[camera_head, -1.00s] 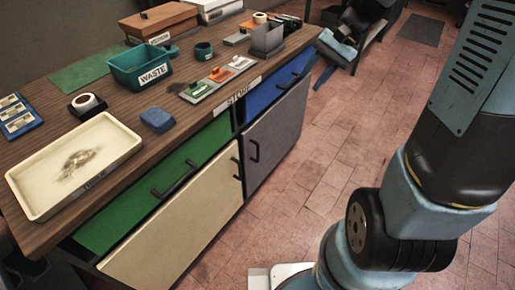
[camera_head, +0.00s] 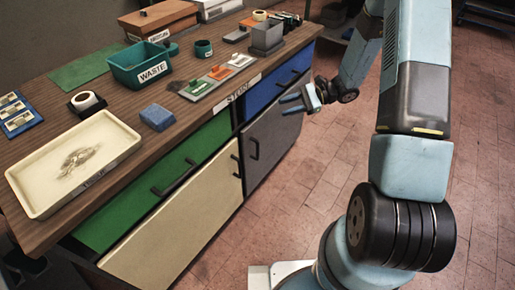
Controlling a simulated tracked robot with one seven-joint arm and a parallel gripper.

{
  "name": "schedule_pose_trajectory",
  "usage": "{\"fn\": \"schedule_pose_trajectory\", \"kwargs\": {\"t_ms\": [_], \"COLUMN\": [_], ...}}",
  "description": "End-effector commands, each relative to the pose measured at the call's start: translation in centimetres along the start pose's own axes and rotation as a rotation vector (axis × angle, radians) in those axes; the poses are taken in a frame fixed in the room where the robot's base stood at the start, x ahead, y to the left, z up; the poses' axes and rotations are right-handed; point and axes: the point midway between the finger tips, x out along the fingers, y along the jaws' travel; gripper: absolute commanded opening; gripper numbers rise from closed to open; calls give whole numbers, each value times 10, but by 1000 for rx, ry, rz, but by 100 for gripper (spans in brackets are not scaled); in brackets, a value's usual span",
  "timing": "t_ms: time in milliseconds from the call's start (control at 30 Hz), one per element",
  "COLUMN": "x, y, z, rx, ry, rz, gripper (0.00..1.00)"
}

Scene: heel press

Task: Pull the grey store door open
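The grey store door (camera_head: 279,132) is the right-hand lower door of the bench, under the blue drawer (camera_head: 262,97). It looks shut. Its dark handle (camera_head: 254,149) stands upright near the door's left edge. A "STORE" label (camera_head: 237,94) is on the bench edge above.
Left of the grey door are a cream door (camera_head: 180,221) and a green drawer (camera_head: 157,183). The wooden bench top (camera_head: 197,119) carries a cream tray (camera_head: 28,203), a teal waste bin (camera_head: 128,77) and a blue block (camera_head: 157,117). The tiled floor (camera_head: 292,198) before the doors is clear.

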Motion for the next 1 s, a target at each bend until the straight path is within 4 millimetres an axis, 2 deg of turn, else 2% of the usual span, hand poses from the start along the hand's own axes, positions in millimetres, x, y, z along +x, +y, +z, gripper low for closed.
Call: {"fn": "schedule_pose_trajectory", "kwargs": {"t_ms": [33, 367, 700, 833, 1000], "x": [4, 25, 48, 56, 62], "y": [4, 30, 80, 101, 118], "z": [-16, -109, -202, -229, -250], "rx": [33, 219, 405, 459, 503], "ry": [-16, -98, -137, -140, -139], "rz": [-31, -252, -488, -560, -618], "gripper": [38, 38, 38, 38, 38]}}
